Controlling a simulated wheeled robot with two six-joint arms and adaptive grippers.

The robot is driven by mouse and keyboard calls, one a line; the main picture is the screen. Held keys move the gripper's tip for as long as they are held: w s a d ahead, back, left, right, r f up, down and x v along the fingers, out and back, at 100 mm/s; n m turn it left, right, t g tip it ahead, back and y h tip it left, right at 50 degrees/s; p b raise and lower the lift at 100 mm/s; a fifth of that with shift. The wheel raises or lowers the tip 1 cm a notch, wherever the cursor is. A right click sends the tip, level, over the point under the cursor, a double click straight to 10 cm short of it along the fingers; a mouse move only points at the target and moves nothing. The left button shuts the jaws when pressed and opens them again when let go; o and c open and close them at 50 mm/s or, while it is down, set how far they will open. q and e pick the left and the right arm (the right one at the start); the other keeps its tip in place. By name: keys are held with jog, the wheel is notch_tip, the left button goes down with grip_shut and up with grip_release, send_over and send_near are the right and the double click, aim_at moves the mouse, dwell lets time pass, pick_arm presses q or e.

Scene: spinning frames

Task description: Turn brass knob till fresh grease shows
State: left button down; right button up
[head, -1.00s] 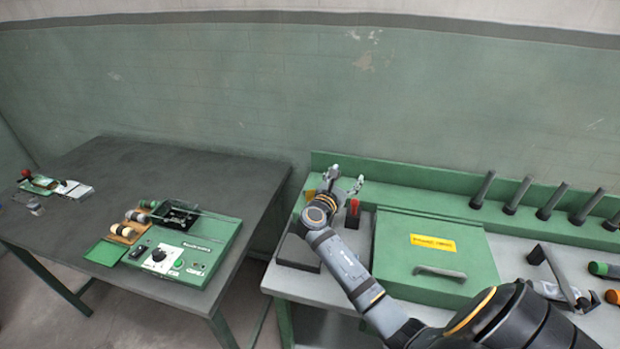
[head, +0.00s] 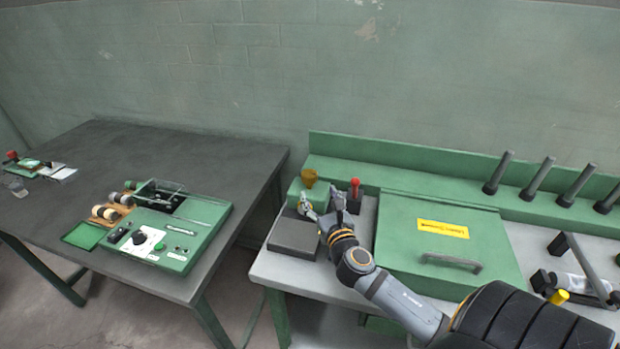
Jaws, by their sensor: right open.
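The brass knob (head: 309,178) shows as a small yellow-gold cup shape on top of a green block at the back left of the right-hand bench. My right gripper (head: 321,203) is open, its fingers pointing away from me just in front of and below the knob. I see no contact between the fingers and the knob. Fresh grease cannot be made out at this size. My left gripper is not in view.
A red-handled part (head: 354,187) stands just right of the gripper. A dark grey block (head: 293,238) lies to its front left. A green lidded box (head: 450,238) fills the bench's middle. A dark table (head: 120,160) with a green device (head: 185,235) stands left, across a gap.

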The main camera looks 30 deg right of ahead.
aim_at(311, 181)
jog(key=x, duration=0.4)
jog(key=shift+w+p, duration=0.3)
jog(key=shift+p, duration=0.05)
jog(key=x, duration=0.4)
jog(key=shift+d+f+p, duration=0.1)
jog(key=shift+p, duration=0.2)
jog(key=shift+w+f, duration=0.1)
jog(key=shift+w, duration=0.35)
jog(key=shift+s, duration=0.1)
jog(key=c, duration=1.2)
jog(key=shift+o, duration=0.2)
jog(key=shift+m+g+h+p, duration=0.3)
jog(key=shift+m+h, duration=0.2)
jog(key=shift+h, duration=0.2)
jog(key=shift+m+h, duration=0.4)
jog(key=shift+h, duration=0.1)
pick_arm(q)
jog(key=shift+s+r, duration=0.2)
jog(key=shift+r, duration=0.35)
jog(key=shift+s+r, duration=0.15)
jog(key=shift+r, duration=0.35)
pick_arm(e)
jog(key=shift+d, duration=0.1)
